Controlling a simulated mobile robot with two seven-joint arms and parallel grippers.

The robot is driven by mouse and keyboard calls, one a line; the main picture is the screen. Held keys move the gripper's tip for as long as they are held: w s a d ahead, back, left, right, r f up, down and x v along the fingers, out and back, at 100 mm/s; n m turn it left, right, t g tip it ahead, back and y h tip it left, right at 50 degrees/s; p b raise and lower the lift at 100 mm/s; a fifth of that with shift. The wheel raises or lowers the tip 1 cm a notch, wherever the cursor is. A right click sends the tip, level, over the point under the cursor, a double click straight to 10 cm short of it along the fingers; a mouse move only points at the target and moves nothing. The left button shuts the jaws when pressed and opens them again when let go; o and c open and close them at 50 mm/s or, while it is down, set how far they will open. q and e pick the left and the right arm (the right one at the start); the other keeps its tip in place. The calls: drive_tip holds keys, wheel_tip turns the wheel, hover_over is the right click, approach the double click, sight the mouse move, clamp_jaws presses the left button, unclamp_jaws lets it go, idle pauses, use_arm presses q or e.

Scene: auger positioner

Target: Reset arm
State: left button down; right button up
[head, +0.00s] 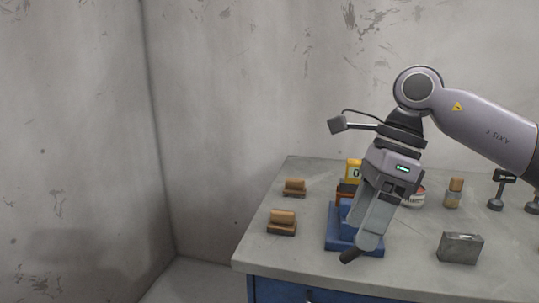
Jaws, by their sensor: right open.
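My right gripper (361,246) hangs from the right arm, over the middle of the workbench, pointing down. Its jaws are open and I see nothing held between them. It stands in front of a blue fixture (336,240) on the bench and hides much of it. A yellow tag marked "0" (354,170) shows just behind the gripper. My left gripper is not in view.
A grey metal block (460,248), a wood-topped cylinder (454,192) and a dark stand (502,187) are at right. Bare concrete walls (240,80) rise behind.

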drive_tip(key=s+a+f+m+g+y, duration=0.2)
drive_tip(key=s+a+m+y, duration=0.1)
drive_tip(key=a+y, duration=0.45)
drive_tip(key=s+a+f+m+g+y, duration=0.1)
drive_tip(key=s+a+f+m+y, duration=0.25)
drive_tip(key=a+y, duration=0.45)
drive_tip(key=w+d+f+m+t+h, duration=0.2)
drive_tip(key=d+f+m+t+h, duration=0.15)
drive_tip(key=f+m+t, duration=0.55)
drive_tip(key=w+d+f+m+t+h, duration=0.15)
drive_tip(key=d+m+t+h, duration=0.35)
drive_tip(key=m, duration=0.8)
drive_tip(key=w+d+f+m+t+h, duration=0.1)
drive_tip(key=d+f+m+t, duration=0.1)
drive_tip(key=f+m+t, duration=0.7)
drive_tip(key=s+d+f+m+g+h, duration=0.3)
drive_tip(key=s+d+f+m+g, duration=0.1)
drive_tip(key=s+d+f+m, duration=0.1)
drive_tip(key=s+d+f+m+g+h, duration=0.3)
drive_tip(key=s+d+f+m, duration=0.3)
drive_tip(key=s+f, duration=0.4)
wheel_tip(320, 180, down, 2)
drive_tip(key=shift+s+d+f+m+g+h, duration=0.1)
drive_tip(key=shift+s+d+m+g+h, duration=0.25)
drive_tip(key=shift+m+h, duration=0.4)
drive_tip(key=shift+w+a, duration=0.1)
drive_tip(key=shift+w, duration=0.05)
